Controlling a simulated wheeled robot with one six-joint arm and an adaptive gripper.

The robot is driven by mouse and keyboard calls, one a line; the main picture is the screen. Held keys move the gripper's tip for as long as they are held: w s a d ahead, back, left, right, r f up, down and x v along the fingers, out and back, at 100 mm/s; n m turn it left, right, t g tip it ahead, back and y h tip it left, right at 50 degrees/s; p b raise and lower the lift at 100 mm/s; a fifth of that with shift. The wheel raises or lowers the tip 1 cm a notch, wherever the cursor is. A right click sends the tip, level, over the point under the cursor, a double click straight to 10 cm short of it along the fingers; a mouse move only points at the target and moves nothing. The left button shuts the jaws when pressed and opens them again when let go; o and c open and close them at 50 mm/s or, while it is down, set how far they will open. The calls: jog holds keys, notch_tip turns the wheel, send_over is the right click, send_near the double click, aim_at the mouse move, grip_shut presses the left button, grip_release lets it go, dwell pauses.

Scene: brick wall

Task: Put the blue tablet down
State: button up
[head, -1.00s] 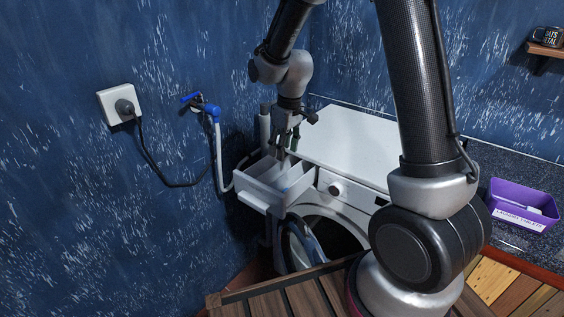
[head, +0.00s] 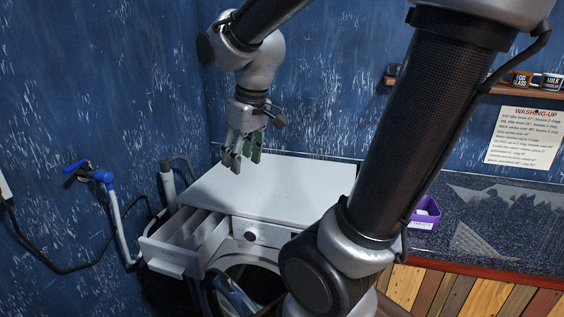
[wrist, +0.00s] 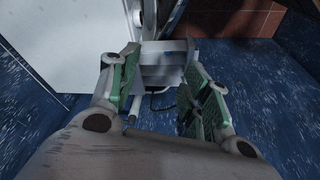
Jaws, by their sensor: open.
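My gripper (head: 244,160) is open and empty, above the white top of the washing machine (head: 280,190). In the wrist view its green-padded fingers (wrist: 163,75) stand apart with nothing between them. The washing machine's detergent drawer (head: 172,268) is pulled out at the machine's front left, below and to the left of my gripper. It also shows in the wrist view (wrist: 163,72), beyond the fingers.
A purple tub (head: 424,213) stands on the dark speckled counter (head: 500,225) at the right, partly behind my arm. The machine's round door hangs open below the drawer. A blue-handled tap (head: 95,177) and hose are on the left wall. A shelf (head: 500,92) is at the upper right.

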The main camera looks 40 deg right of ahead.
jog(key=s+d+r+m+t, duration=0.1)
jog(key=s+d+m, duration=0.1)
jog(key=s, duration=0.9)
jog(key=shift+d+r+m+h, duration=0.15)
jog(key=shift+d+m+h, duration=0.15)
jog(key=shift+d, duration=0.4)
